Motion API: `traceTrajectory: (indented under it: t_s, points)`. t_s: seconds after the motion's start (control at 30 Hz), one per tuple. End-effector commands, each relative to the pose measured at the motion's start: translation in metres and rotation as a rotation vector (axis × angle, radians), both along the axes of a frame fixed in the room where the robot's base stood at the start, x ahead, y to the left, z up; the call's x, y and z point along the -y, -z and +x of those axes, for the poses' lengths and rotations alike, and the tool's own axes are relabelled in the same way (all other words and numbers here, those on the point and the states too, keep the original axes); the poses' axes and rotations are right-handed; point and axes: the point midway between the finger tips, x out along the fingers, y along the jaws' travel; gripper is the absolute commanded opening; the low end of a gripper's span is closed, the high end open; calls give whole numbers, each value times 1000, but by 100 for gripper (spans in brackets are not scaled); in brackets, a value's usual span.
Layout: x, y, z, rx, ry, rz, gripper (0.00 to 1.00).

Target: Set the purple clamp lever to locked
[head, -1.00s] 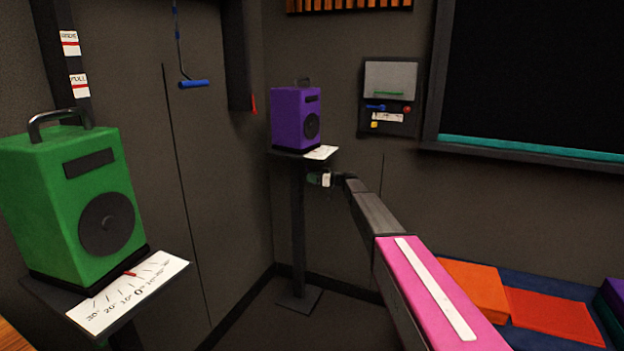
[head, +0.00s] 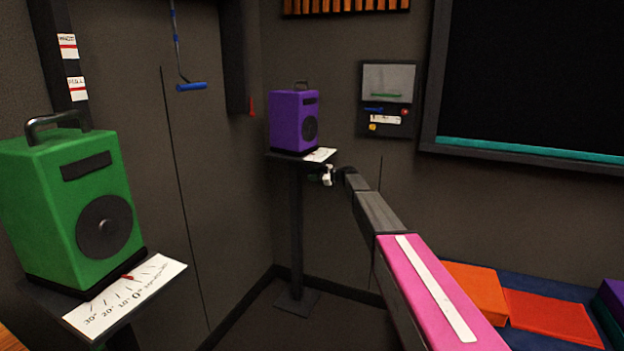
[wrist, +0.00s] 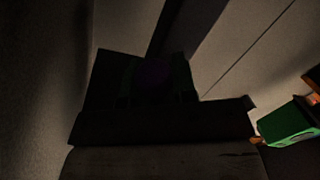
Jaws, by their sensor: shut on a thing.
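The purple speaker box (head: 294,121) stands upright on a dark post-mounted shelf in the far corner. My gripper (head: 327,175) is small in the head view, at the shelf's right edge just below the speaker. In the wrist view, my gripper (wrist: 154,80) has its dark green fingers on either side of a dark purple piece (wrist: 152,76), which appears to be the clamp lever, and is shut on it. The wrist view is very dark, so the lever's full shape and its setting cannot be told. In the head view the lever cannot be made out.
A green speaker box (head: 66,205) stands on a shelf at left with a white angle scale (head: 125,295). A blue handle (head: 191,86) hangs on a cord. A small panel (head: 388,98) is on the back wall. Orange and red blocks (head: 474,290) lie at lower right.

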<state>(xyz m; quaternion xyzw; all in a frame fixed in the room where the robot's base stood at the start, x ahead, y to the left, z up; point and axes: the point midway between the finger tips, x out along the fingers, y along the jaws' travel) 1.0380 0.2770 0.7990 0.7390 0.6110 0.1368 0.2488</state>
Motion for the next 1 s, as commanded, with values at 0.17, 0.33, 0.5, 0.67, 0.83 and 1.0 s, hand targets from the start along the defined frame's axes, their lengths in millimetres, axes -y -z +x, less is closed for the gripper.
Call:
traceTrajectory:
  t_s: [0.17,0.33,0.5,0.67,0.83,1.0]
  points:
    - [2,-5,5,123,0,-45,0]
    - [4,-8,8,210,2,-76,0]
    - [4,-11,10,262,2,-95,0]
    - [4,-12,10,285,1,-103,0]
    - [5,-12,11,292,2,-106,0]
    - [5,-12,11,292,2,-106,0]
